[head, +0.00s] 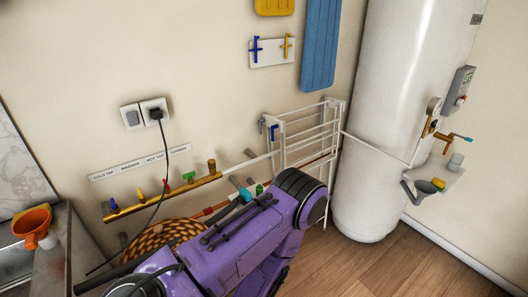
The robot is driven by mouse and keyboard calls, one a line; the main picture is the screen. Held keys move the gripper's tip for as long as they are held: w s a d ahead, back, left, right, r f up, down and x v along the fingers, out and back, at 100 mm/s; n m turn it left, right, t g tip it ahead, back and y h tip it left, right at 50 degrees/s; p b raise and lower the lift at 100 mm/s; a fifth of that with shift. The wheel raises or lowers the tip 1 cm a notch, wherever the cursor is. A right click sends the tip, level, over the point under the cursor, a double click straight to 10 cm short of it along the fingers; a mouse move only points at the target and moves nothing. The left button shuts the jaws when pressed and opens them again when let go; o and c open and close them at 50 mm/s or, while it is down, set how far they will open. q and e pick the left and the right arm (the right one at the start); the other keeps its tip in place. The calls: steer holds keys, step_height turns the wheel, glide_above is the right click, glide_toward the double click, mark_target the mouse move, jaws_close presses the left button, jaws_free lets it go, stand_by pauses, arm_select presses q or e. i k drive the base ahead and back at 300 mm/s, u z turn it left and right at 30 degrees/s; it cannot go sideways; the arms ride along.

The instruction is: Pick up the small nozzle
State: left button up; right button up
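I cannot clearly pick out the small nozzle. A grey funnel-shaped piece (420,192) with a spout sits at the edge of the small shelf by the white tank, with a small yellow piece (438,184) beside it. An orange funnel (33,224) stands at the far left on a grey surface. One of my purple arms crosses the lower middle and hides part of the wall pipes and the basket. Neither gripper's fingers show.
A white tank (389,120) stands at the right on a wooden floor (365,268). A white rack (305,135) and a brass pipe with coloured taps (165,197) are on the wall. A woven basket (165,236) is below. A black cable hangs from a socket (132,117).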

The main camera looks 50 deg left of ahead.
mark_target(245, 197)
steer(key=u, duration=1.15)
